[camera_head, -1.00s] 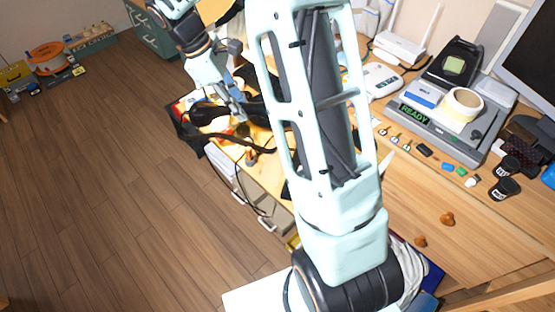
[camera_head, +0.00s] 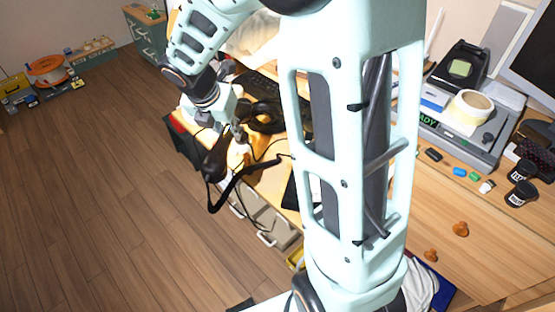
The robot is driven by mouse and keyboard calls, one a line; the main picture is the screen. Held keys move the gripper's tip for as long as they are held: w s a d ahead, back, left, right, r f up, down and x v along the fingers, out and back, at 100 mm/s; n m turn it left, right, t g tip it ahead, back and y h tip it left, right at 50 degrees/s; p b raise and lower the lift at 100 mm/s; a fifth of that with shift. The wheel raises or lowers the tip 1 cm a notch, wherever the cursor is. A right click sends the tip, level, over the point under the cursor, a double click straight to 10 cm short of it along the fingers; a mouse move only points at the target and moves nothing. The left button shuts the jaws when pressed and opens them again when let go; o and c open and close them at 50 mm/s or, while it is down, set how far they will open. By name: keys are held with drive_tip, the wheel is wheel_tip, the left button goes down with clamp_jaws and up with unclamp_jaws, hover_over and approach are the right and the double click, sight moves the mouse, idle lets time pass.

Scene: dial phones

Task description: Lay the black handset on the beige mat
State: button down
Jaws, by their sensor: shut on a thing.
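My gripper (camera_head: 228,132) reaches down over the left part of the desk and is shut on the black handset (camera_head: 215,160). The handset hangs tilted under the fingers, near the desk's left edge. My gripper covers part of it, and the exact grip is too small to tell. A black cord or strap (camera_head: 232,188) loops beside it, past the desk edge. I cannot make out the beige mat; my arm hides much of the desk.
A black looped object (camera_head: 264,116) and a dark keyboard (camera_head: 262,86) lie right of my gripper. Drawers (camera_head: 272,228) stand below the desk edge. A grey device (camera_head: 462,128) with a tape roll (camera_head: 470,106) is at the right.

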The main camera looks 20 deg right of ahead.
drive_tip(key=d+f+b, duration=0.1)
drive_tip(key=d+f, duration=0.1)
drive_tip(key=d, duration=0.2)
drive_tip(key=d+f+b, duration=0.1)
drive_tip(key=d+f, duration=0.2)
drive_tip(key=d+f+b, duration=0.1)
drive_tip(key=d+f, duration=0.2)
drive_tip(key=d, duration=0.1)
drive_tip(key=shift+s+d, duration=0.35)
drive_tip(key=shift+s, duration=0.05)
drive_tip(key=f+b, duration=0.1)
drive_tip(key=f, duration=0.1)
drive_tip(key=d+f+b, duration=0.1)
drive_tip(key=f+b, duration=0.1)
drive_tip(key=shift+d+f, duration=0.2)
drive_tip(key=shift+f, duration=0.2)
drive_tip(key=shift+r, duration=0.1)
drive_tip(key=c, duration=1.7)
unclamp_jaws()
drive_tip(key=shift+o, duration=0.2)
